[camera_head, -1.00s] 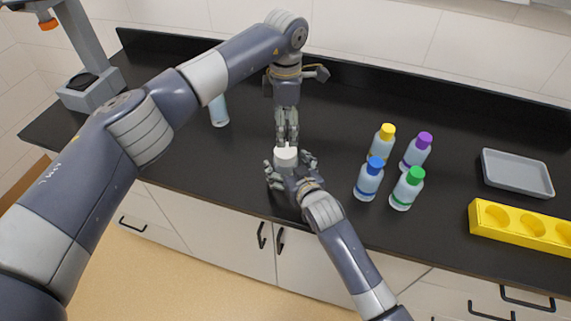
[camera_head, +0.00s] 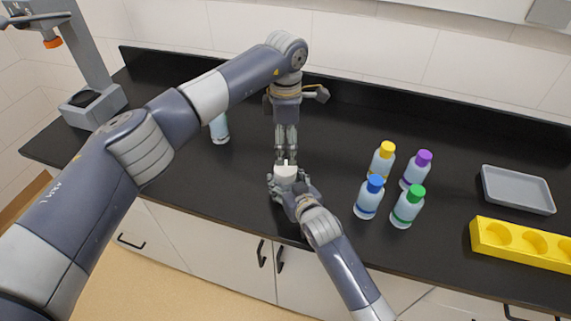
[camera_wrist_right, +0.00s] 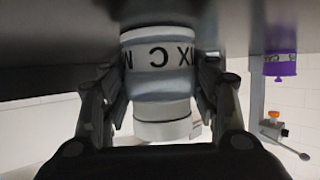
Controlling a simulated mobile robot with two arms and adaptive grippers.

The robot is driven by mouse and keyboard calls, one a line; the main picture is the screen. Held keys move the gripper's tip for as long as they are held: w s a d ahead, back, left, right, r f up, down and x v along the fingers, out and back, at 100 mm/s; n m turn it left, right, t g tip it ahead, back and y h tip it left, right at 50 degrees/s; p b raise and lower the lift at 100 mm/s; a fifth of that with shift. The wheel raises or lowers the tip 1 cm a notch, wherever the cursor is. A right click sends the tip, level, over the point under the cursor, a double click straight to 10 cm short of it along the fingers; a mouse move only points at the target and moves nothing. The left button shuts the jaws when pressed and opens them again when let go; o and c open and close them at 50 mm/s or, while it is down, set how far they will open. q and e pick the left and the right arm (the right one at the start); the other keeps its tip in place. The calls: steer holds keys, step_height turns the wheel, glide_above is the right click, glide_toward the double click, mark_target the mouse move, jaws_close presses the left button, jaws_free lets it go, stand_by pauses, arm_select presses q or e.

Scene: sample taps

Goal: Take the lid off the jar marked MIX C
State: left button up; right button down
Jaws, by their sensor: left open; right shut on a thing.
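The jar marked MIX C (camera_wrist_right: 160,60) shows upside down in the right wrist view, its pale body upright on the black counter in the room. Its white lid (camera_head: 285,171) is on it, and the lid also shows in the wrist view (camera_wrist_right: 163,130). My right gripper (camera_head: 285,189) is shut around the jar's body below the lid; its fingers flank the jar in the wrist view. My left gripper (camera_head: 286,158) is open, pointing down right at the lid's far side in the head view. Whether it touches the lid cannot be told.
Bottles with yellow (camera_head: 387,149), purple (camera_head: 423,157), blue (camera_head: 375,184) and green (camera_head: 416,193) caps stand right of the jar. A grey tray (camera_head: 517,206) and yellow rack (camera_head: 500,248) lie farther right. Another bottle (camera_head: 219,128) is partly behind my left arm. A grey stand (camera_head: 93,105) is far left.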

mark_target(285, 168)
arm_select(q)
steer(key=m, duration=0.5)
steer(key=shift+m, duration=0.3)
steer(key=m, duration=0.4)
steer(key=shift+m, duration=0.4)
steer(key=m, duration=1.1)
steer(key=shift+f, duration=4)
steer(key=c, duration=1.2)
steer(key=shift+o, duration=0.2)
steer(key=shift+n, duration=1.5)
